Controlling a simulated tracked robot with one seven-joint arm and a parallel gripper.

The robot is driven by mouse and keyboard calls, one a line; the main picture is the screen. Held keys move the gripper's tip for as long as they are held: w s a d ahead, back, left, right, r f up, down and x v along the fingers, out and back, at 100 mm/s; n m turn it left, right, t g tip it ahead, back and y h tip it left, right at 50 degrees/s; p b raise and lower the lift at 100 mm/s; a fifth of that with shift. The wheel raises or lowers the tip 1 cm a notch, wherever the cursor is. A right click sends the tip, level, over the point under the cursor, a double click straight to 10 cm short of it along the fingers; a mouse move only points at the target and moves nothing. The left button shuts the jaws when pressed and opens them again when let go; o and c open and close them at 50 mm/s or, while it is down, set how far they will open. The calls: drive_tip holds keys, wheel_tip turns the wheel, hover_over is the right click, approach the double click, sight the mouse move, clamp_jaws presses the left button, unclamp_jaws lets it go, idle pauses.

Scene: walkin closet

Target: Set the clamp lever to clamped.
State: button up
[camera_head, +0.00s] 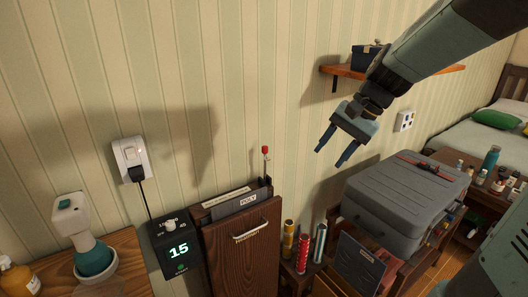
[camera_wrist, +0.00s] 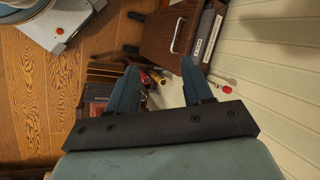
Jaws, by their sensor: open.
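The clamp lever (camera_head: 266,165) is a thin rod with a red knob, standing roughly upright at the top right corner of a dark wooden press (camera_head: 243,255). In the wrist view its red knob (camera_wrist: 227,89) shows just right of the right finger, apart from it. The press has a metal handle on its front and a grey plate marked POLY at its top. My gripper (camera_head: 331,157) is open and empty, to the right of the lever in the head view. Its two blue fingers (camera_wrist: 159,68) point down toward the floor side.
A grey suitcase (camera_head: 400,198) lies further right. A wall shelf (camera_head: 350,72) is behind my arm. The striped wall runs behind the press.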

drive_tip(key=w+a+f+m+g+y, duration=0.1)
drive_tip(key=w+a+f+m+y, duration=0.2)
drive_tip(key=w, duration=0.5)
drive_tip(key=w+a+f+m+g+y, duration=0.1)
drive_tip(key=w+f+m+y, duration=0.25)
drive_tip(key=w, duration=0.45)
drive_tip(key=m+t+y, duration=0.5)
drive_tip(key=m+y, duration=0.1)
drive_tip(key=m, duration=0.2)
approach(265, 153)
drive_tip(key=shift+h, duration=0.25)
drive_tip(key=x, duration=0.7)
drive_tip(key=w+x, duration=0.1)
drive_tip(key=x, duration=0.2)
clamp_jaws()
drive_tip(key=shift+a, duration=0.25)
drive_tip(key=shift+d, duration=0.2)
